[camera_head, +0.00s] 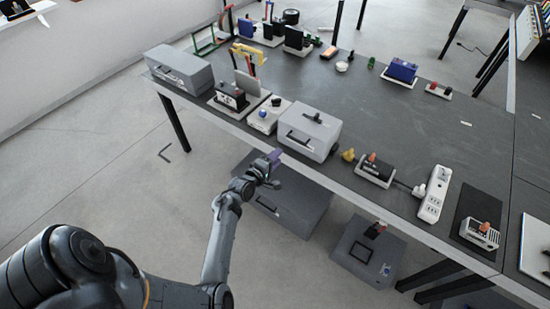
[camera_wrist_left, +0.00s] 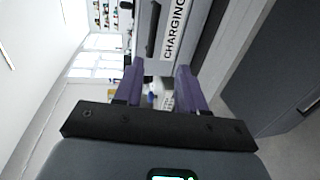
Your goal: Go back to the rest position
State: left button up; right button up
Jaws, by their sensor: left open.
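My left gripper (camera_head: 270,164) is in front of the workbench's near edge, at the middle of the head view. In the left wrist view its two purple fingers (camera_wrist_left: 160,88) stand apart with nothing held between them. Beyond the fingers, the wrist view shows a grey surface lettered "CHARGING" (camera_wrist_left: 174,28) with a dark handle beside it. My right gripper is in neither view.
The dark workbench (camera_head: 400,120) carries a large grey case (camera_head: 180,70), a smaller grey case (camera_head: 309,131), a white power strip (camera_head: 434,195) and several small devices. Grey boxes (camera_head: 285,205) (camera_head: 368,252) stand below its near edge. The floor at left is clear.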

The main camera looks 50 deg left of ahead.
pick_arm(q)
jog(key=shift+s, duration=0.15)
dwell(0.3)
jog(key=s+d+f+m+g+h, duration=0.2)
jog(key=s+f+m, duration=0.25)
jog(key=s, duration=0.35)
jog(key=s+d+r+m+g+h, duration=0.1)
jog(key=s+d+m+g, duration=0.1)
jog(key=s+d+m, duration=0.3)
jog(key=s+d+r+m+g, duration=0.1)
jog(key=d+m, duration=0.1)
jog(key=d, duration=0.4)
jog(key=s+d+r+m+g+h, duration=0.1)
jog(key=s+d+m+g, duration=0.1)
jog(key=s+d+m, duration=0.3)
jog(key=s+d+r+m+g, duration=0.4)
jog(key=s+d+r+m, duration=0.2)
jog(key=s+d, duration=0.1)
notch_tip(320, 180, up, 25)
jog(key=p, duration=2.5)
jog(key=shift+s+d+g, duration=0.15)
jog(key=shift+s+g, duration=0.15)
jog(key=shift+f+m, duration=0.1)
jog(key=shift+m, duration=0.15)
